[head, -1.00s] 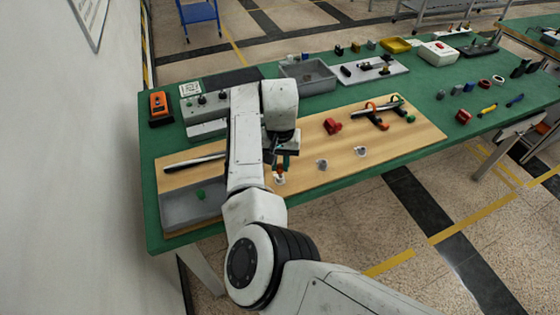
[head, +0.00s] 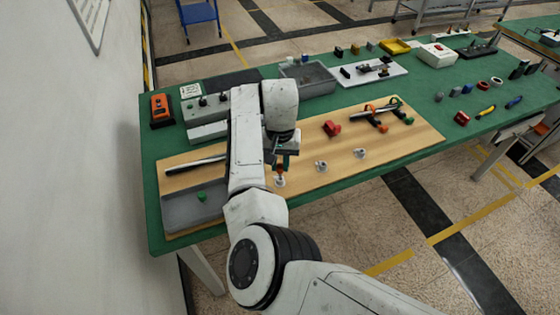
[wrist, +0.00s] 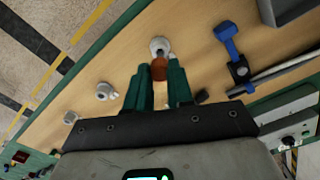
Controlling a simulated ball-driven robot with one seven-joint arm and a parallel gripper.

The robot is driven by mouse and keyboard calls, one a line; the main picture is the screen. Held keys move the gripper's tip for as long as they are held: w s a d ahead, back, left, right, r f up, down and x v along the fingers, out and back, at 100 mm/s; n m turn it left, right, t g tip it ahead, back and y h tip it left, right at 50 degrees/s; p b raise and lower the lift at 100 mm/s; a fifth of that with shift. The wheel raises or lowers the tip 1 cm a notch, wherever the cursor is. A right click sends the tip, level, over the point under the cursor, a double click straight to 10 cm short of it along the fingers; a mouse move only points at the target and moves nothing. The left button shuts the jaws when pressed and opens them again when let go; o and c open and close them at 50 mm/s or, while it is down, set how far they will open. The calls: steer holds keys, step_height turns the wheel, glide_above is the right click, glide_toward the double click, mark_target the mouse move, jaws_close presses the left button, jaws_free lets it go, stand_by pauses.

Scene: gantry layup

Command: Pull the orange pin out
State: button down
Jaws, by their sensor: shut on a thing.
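The orange pin (wrist: 158,70) stands at a white round socket (wrist: 160,46) on the wooden board. In the wrist view my gripper (wrist: 159,84) has its two green fingers on either side of the pin, shut on it. In the head view my gripper (head: 283,162) is over the board, with the orange pin (head: 280,170) just below it and the white socket (head: 279,181) under that. Whether the pin's lower end is still inside the socket cannot be told. My arm hides part of the board.
Two more white sockets (head: 321,166) sit to the right on the board (head: 400,146). A grey tray (head: 190,214) with a green piece is at the left. A blue part (wrist: 226,32) shows beside the gripper.

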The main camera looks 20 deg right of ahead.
mark_target(280, 166)
steer(key=shift+r+p, duration=1.8)
steer(key=shift+p, duration=0.15)
